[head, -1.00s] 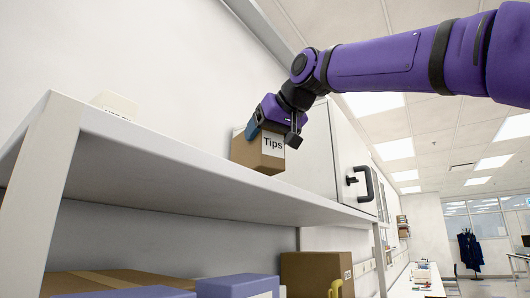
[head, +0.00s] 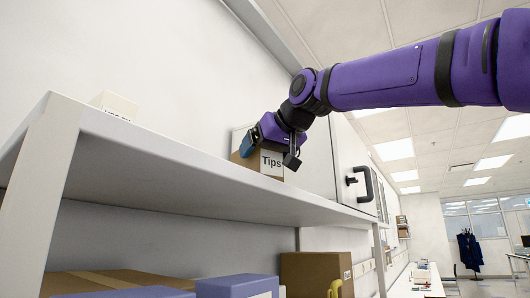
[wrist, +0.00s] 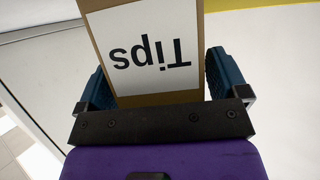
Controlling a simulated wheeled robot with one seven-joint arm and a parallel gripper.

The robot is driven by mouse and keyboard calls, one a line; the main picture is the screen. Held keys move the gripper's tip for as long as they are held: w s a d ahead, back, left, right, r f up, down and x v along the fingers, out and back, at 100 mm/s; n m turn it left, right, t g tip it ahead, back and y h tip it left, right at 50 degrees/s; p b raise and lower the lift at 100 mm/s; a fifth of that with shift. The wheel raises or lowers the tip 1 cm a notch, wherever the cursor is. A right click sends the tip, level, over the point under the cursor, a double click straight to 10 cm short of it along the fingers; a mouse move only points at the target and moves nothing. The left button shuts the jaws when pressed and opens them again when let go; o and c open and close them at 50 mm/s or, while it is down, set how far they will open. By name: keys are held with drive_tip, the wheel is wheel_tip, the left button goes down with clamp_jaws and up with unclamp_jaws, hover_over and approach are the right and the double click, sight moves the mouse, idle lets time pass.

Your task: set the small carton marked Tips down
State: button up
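The small brown carton marked Tips (head: 271,164), with a white label, is at the upper shelf (head: 190,160). The shelf's front edge hides its lower part, so I cannot tell whether its base touches the shelf. My gripper (head: 270,150) reaches it from above and is shut on it. In the wrist view the carton (wrist: 150,50) sits between the two blue fingers, its label upside down. One finger lies against each side of it.
A pale carton (head: 115,105) stands on the shelf at the left. A cabinet with a dark handle (head: 363,186) is to the right. Below are a brown box (head: 315,272) and purple-topped boxes (head: 237,286). The shelf between the pale carton and my gripper looks clear.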

drive_tip(key=shift+r, duration=0.1)
drive_tip(key=shift+s+d+r, duration=0.1)
drive_tip(key=shift+s+r, duration=0.05)
drive_tip(key=shift+s, duration=0.05)
drive_tip(key=v, duration=1.1)
drive_tip(key=shift+s+d+r, duration=0.1)
drive_tip(key=shift+s, duration=0.15)
drive_tip(key=s+d+f+m+g+h, duration=0.1)
drive_tip(key=s+d+f+m+h, duration=0.1)
drive_tip(key=d+f, duration=0.65)
drive_tip(key=s+d+f+m+g+h, duration=0.1)
drive_tip(key=s+d+f+h, duration=0.15)
drive_tip(key=f, duration=1.05)
drive_tip(key=s+d+f+m+g, duration=0.1)
drive_tip(key=s+d+f, duration=0.2)
drive_tip(key=f, duration=0.5)
drive_tip(key=s+d+f+m+g+h, duration=0.1)
drive_tip(key=s+d+f+g, duration=0.1)
drive_tip(key=f, duration=0.7)
drive_tip(key=s+d+f+m+g+h, duration=0.1)
drive_tip(key=s+d+f, duration=0.3)
drive_tip(key=f, duration=0.5)
drive_tip(key=shift+s+d+f+g, duration=0.1)
drive_tip(key=shift+s+g, duration=0.05)
drive_tip(key=shift+s, duration=0.55)
drive_tip(key=shift+s+d+f+g, duration=0.1)
drive_tip(key=shift+s+g, duration=0.05)
drive_tip(key=shift+s, duration=0.55)
